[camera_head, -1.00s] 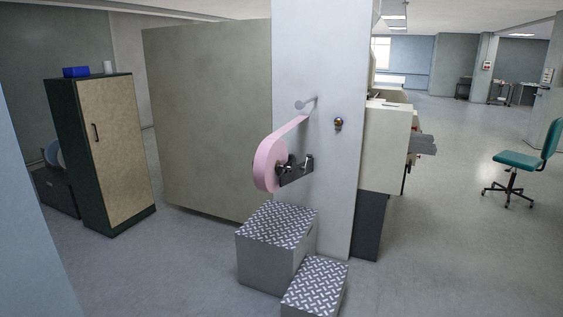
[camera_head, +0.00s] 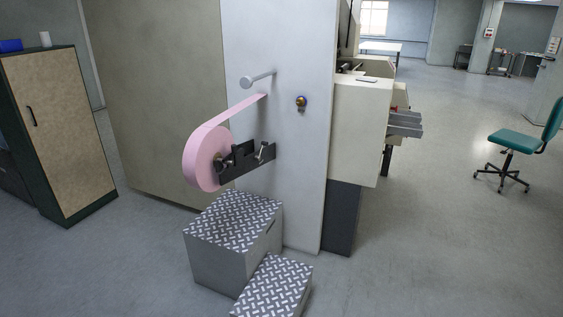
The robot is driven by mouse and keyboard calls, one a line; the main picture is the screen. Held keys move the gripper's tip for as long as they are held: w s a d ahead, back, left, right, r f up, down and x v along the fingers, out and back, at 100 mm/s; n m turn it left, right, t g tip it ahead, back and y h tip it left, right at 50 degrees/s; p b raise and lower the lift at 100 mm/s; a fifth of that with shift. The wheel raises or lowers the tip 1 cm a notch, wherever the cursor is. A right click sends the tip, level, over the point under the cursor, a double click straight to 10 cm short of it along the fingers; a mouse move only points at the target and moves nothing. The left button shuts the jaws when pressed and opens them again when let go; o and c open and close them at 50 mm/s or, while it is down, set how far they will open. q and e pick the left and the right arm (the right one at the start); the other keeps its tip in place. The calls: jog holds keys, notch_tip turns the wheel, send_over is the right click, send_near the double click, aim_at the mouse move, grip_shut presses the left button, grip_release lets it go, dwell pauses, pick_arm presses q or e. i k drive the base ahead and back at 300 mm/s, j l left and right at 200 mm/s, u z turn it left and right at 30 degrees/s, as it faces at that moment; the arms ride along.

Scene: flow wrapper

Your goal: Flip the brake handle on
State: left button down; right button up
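A pink film roll (camera_head: 203,160) hangs on the side of the tall grey machine panel (camera_head: 298,190), held by a dark bracket (camera_head: 250,165). A small metal lever (camera_head: 265,151) shows on the bracket and may be the brake handle; its exact position is too small to tell. A pink strip runs from the roll up to the panel under a grey roller bar (camera_head: 257,80). A small round knob (camera_head: 301,102) sits on the panel to the right. Neither of my grippers is in view.
Two tread-plate steps stand on the floor below the roll, a taller one (camera_head: 225,262) and a lower one (camera_head: 275,288). A cabinet (camera_head: 60,135) stands at the left. A green chair (camera_head: 512,142) stands at the right. The floor between machine and chair is clear.

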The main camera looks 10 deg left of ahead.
aim_at(257, 157)
jog(key=i+l+u, duration=0.1)
jog(key=i+u, duration=0.2)
jog(key=i+l+u, duration=0.25)
jog(key=i+l, duration=0.45)
jog(key=i, duration=0.15)
jog(key=i+l, duration=0.4)
jog(key=i, duration=0.2)
jog(key=i+l, duration=0.45)
jog(key=i, duration=0.15)
jog(key=i+l, duration=0.45)
jog(key=i+j+u, duration=0.05)
jog(key=i, duration=0.1)
